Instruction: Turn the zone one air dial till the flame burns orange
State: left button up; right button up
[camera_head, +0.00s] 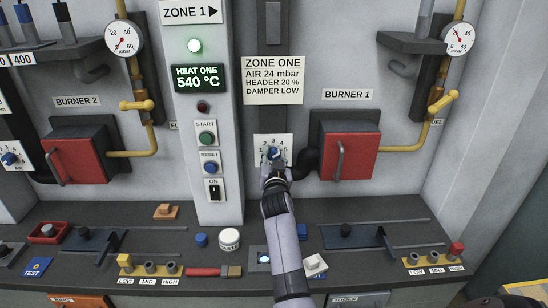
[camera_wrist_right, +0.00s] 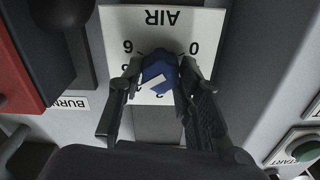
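The blue air dial (camera_wrist_right: 158,68) sits on a white plate (camera_wrist_right: 120,25) marked AIR, upside down in the wrist view. Its white pointer mark slants to the lower left there. My right gripper (camera_wrist_right: 157,80) has one finger on each side of the dial and appears shut on it. In the head view, my right gripper (camera_head: 274,168) covers the lower part of the dial plate (camera_head: 260,142), below the ZONE ONE card (camera_head: 273,80). The card reads AIR 24 mbar, HEADER 20 %, DAMPER LOW. No flame shows. My left gripper is not in view.
The red-fronted Burner 1 (camera_head: 360,155) stands close right of the dial, with a dark pipe between. The control column (camera_head: 209,110) with a 540 °C display (camera_head: 197,78) and a lit green lamp (camera_head: 194,46) stands left. A cluttered bench (camera_head: 140,230) lies below.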

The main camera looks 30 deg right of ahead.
jog(key=c, duration=0.4)
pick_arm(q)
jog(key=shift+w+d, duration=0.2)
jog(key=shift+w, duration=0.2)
pick_arm(e)
jog(key=shift+c, duration=0.7)
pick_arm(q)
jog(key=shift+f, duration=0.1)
pick_arm(e)
jog(key=shift+n, duration=0.3)
jog(key=n+b, duration=0.1)
jog(key=n, duration=0.1)
jog(key=shift+n, duration=0.3)
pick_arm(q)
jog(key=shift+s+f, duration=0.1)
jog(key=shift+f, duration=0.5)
pick_arm(e)
jog(key=shift+n, duration=1.8)
jog(key=shift+a, duration=0.1)
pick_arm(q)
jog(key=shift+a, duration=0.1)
pick_arm(e)
jog(key=o, duration=1.1)
jog(key=shift+o, duration=0.2)
